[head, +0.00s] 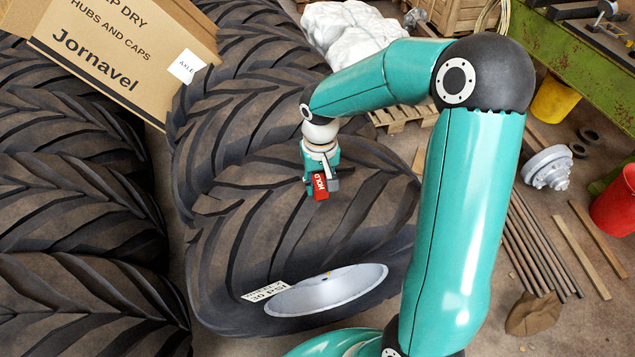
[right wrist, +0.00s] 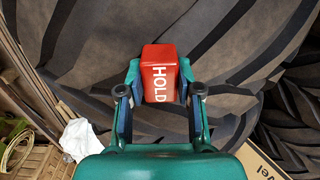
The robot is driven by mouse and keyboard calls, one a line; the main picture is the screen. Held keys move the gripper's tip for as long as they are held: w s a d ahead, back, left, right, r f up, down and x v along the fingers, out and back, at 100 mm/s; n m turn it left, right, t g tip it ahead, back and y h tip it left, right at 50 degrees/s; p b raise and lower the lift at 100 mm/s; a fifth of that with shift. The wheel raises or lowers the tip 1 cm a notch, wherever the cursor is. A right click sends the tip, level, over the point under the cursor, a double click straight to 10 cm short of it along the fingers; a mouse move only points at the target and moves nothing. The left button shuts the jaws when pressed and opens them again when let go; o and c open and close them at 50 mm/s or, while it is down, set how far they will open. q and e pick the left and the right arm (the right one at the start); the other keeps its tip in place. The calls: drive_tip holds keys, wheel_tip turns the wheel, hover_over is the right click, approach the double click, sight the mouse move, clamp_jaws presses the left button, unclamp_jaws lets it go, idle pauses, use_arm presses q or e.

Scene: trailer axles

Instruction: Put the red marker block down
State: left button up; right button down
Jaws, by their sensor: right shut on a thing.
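The red marker block (head: 320,186) has the white word HOLD on it. My right gripper (head: 322,178) is shut on it, in front of the large tractor tyres in the head view. In the right wrist view the block (right wrist: 160,75) sits between the two fingers of my right gripper (right wrist: 160,90), with dark tyre tread behind it. I cannot tell whether the block touches the tyre (head: 270,215). My left gripper is not in view.
More big tyres (head: 70,200) stand at the left. A cardboard box (head: 115,50) rests tilted on top of them.

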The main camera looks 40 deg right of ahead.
sight(320, 183)
drive_tip(key=shift+f, duration=0.2)
drive_tip(key=c, duration=0.8)
unclamp_jaws()
drive_tip(key=shift+r, duration=0.1)
drive_tip(key=shift+o, duration=0.2)
drive_tip(key=shift+r, duration=0.1)
wheel_tip(320, 183, up, 12)
